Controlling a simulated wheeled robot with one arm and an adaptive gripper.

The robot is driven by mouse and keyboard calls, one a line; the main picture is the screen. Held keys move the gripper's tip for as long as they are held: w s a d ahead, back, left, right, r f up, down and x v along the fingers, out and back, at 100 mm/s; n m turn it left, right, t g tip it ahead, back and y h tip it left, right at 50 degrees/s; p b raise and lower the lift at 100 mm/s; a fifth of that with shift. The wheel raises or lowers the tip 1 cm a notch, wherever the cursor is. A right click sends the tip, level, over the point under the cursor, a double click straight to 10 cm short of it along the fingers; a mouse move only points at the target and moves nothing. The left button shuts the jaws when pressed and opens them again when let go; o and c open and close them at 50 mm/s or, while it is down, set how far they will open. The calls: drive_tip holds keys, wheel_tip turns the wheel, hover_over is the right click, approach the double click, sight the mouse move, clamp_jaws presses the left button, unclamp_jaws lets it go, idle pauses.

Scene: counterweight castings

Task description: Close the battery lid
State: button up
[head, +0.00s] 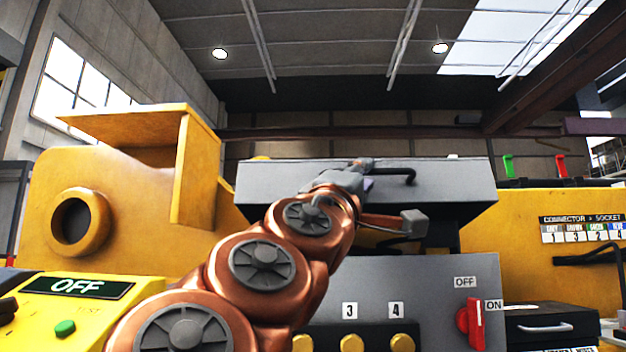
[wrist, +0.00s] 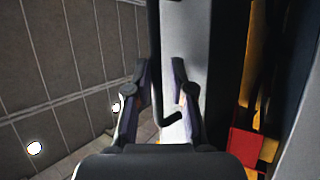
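The battery lid (head: 455,181) is a wide grey slab in the head view, raised above a dark gap over the grey front panel (head: 440,285). A black bar handle (head: 405,174) sticks out from its front face. My gripper (head: 357,178) is up at the lid's front, left of the handle's visible bend; its fingertips are small and partly hidden there. In the wrist view my gripper (wrist: 161,66) has its two fingers apart, with the black handle (wrist: 156,65) running between them. I see space beside the bar, and cannot tell whether either finger touches it. The lid's pale face (wrist: 183,40) is right behind the handle.
The front panel carries a red switch (head: 469,322) and yellow knobs (head: 351,343). A connector chart (head: 582,228), a cable (head: 590,258) and a dark drawer box (head: 550,325) are right.

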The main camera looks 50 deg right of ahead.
drive_tip(key=a+f+b, duration=0.3)
drive_tip(key=f, duration=0.2)
drive_tip(key=shift+w+a+f, duration=0.25)
drive_tip(key=shift+w+f, duration=0.1)
drive_tip(key=shift+f, duration=0.05)
idle(0.4)
drive_tip(key=shift+r, duration=0.1)
drive_tip(key=shift+c, duration=0.2)
idle(0.3)
